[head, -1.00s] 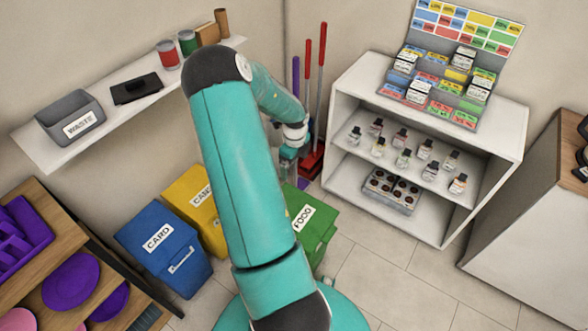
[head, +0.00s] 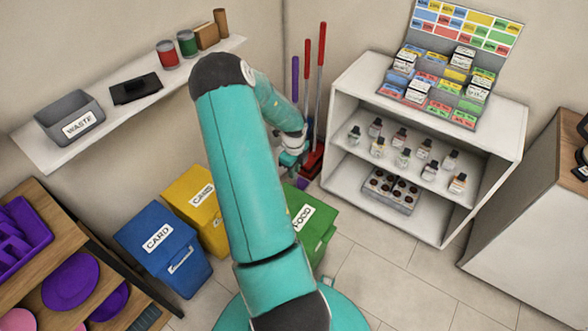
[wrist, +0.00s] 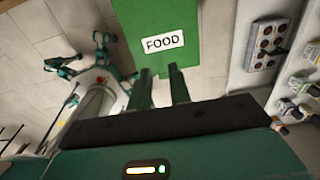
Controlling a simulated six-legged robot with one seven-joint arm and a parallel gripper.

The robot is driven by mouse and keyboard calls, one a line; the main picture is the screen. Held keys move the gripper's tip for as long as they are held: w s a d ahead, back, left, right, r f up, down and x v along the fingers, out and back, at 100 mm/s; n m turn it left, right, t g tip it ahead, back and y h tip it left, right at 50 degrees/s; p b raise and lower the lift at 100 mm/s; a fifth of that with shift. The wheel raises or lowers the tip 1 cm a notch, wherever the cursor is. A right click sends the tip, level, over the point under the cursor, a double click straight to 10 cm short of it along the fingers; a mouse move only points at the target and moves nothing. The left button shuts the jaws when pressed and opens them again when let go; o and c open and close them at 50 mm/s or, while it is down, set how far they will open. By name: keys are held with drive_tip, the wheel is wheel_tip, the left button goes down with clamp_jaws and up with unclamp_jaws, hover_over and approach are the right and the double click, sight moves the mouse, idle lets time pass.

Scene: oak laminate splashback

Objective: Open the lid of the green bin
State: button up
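The green bin (head: 322,232) with a white FOOD label stands on the floor, partly hidden behind my arm in the head view. In the wrist view the bin (wrist: 205,55) fills the top middle, with the FOOD label upright to the camera. My gripper (wrist: 162,74) shows two dark fingers with a gap between them, so it is open and empty. The fingertips overlap the bin's green face just below the label in that view; I see no clear contact. In the head view my gripper (head: 290,166) is near the bin's back edge, partly hidden.
Blue CARD bin (head: 163,250) and yellow bin (head: 195,200) stand left of the green one. A white shelf unit (head: 432,205) with bottles stands to the right. Red and purple long-handled tools (head: 318,90) lean behind. Tiled floor right of the bin is clear.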

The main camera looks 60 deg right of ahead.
clamp_jaws()
idle(0.8)
drive_tip(key=o, duration=1.8)
unclamp_jaws()
drive_tip(key=shift+o, duration=0.2)
wheel_tip(320, 180, up, 14)
drive_tip(key=shift+f, duration=0.1)
drive_tip(key=shift+c, duration=0.2)
